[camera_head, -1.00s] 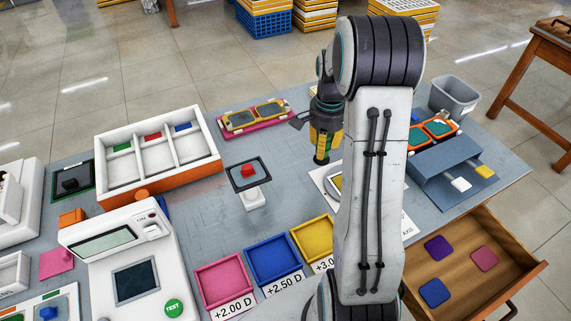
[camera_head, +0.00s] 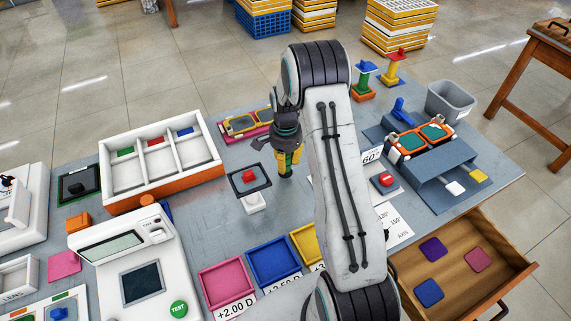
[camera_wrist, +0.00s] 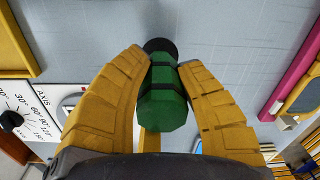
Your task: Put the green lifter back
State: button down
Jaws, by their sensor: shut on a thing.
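My gripper (camera_head: 288,163) is shut on the green lifter (camera_wrist: 162,100), a green faceted body with dark bands and a round black end. In the wrist view its yellow fingers press the lifter from both sides, with the black end pointing away from my wrist. The lifter is mostly hidden by the fingers there.
A white three-compartment tray (camera_head: 214,141) lies left, and eyeglass frames on a pink tray (camera_head: 262,137) lie behind. Pink (camera_head: 229,286) and blue (camera_head: 273,260) bins are in front. A drawer (camera_head: 511,262) is open.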

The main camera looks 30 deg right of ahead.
jog(key=shift+f, duration=1)
jog(key=shift+f, duration=0.2)
jog(key=c, duration=0.9)
grip_release()
jog(key=shift+c, duration=0.2)
